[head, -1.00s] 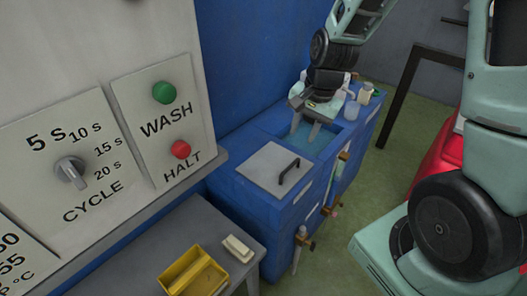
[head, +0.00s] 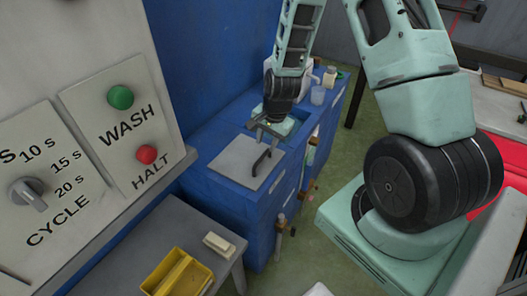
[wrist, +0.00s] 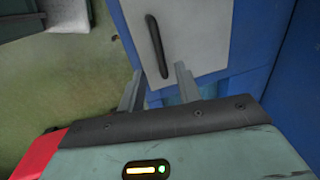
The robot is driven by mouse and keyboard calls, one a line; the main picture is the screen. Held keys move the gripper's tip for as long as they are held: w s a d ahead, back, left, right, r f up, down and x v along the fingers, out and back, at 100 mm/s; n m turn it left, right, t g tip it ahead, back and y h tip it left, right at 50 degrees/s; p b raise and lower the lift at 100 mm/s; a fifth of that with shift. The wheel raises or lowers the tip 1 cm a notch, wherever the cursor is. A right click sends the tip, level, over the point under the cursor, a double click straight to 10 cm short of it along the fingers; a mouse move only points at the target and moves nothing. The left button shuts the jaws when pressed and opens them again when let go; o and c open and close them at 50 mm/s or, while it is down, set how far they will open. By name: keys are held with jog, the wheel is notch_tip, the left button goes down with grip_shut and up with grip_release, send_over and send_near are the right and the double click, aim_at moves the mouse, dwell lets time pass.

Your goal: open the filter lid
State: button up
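The filter lid (head: 235,160) is a flat grey plate lying closed on top of the blue cabinet, with a black bar handle (head: 262,163). In the wrist view the lid (wrist: 192,30) and its handle (wrist: 157,48) lie ahead of my gripper (wrist: 158,80). The two grey fingers are apart, with nothing between them. The handle is beyond the fingertips, roughly in line with the gap. In the head view my gripper (head: 268,133) is over the far edge of the lid, close to the handle; I cannot tell whether it touches.
The blue cabinet (head: 235,205) has valves (head: 280,222) on its front side. Behind the lid stand a clear cup (head: 318,95) and a white bottle (head: 330,76). A grey bench at front holds a yellow bin (head: 175,272) and a pale block (head: 219,243). A control panel (head: 130,110) stands at left.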

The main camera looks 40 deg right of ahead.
aim_at(262, 157)
jog(key=shift+w+a+f+p, duration=0.1)
jog(key=shift+w+f+p, duration=0.15)
jog(key=shift+f, duration=1.25)
jog(key=shift+w+a+f+p, duration=0.1)
jog(key=shift+w+f, duration=0.2)
jog(key=shift+f, duration=1.15)
jog(key=shift+c, duration=0.3)
grip_shut()
